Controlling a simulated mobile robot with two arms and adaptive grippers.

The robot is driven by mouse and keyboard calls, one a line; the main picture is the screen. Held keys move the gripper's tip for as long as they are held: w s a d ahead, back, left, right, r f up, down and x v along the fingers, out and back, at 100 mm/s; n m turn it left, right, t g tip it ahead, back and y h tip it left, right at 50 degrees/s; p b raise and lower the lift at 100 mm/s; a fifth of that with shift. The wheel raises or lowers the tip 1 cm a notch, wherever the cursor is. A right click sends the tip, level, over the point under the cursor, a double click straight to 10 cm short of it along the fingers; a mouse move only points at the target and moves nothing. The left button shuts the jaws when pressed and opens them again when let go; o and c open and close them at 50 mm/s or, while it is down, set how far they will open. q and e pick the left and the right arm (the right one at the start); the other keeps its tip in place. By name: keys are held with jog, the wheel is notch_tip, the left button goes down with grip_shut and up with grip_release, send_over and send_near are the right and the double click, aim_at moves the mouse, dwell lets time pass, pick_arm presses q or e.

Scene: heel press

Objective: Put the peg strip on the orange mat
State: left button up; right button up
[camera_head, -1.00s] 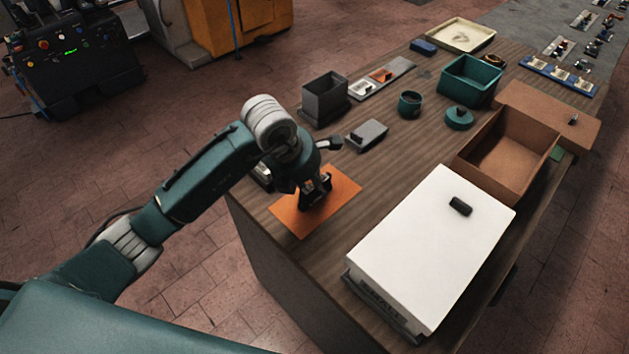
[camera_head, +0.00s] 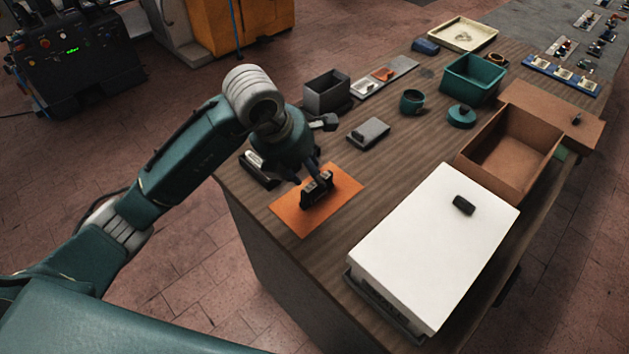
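The peg strip (camera_head: 317,191), a short dark piece with lighter parts on top, stands on the orange mat (camera_head: 289,220) near the table's left edge. Bare mat shows around it. My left gripper (camera_head: 307,177) is just behind and above the strip, pointing down. Its fingers look spread, with one close to the strip's far side; whether it still touches the strip I cannot tell. My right gripper is not in view.
A dark item with a white part (camera_head: 257,166) lies left of the gripper. A grey box (camera_head: 326,93) and grey block (camera_head: 368,133) stand behind. A white case (camera_head: 437,246) and brown open box (camera_head: 511,150) fill the right. Bare wood separates mat and case.

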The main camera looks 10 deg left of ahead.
pick_arm(q)
jog(key=v, duration=0.6)
jog(key=shift+r+b, duration=0.25)
jog(key=shift+b, duration=0.2)
jog(key=shift+s, duration=0.15)
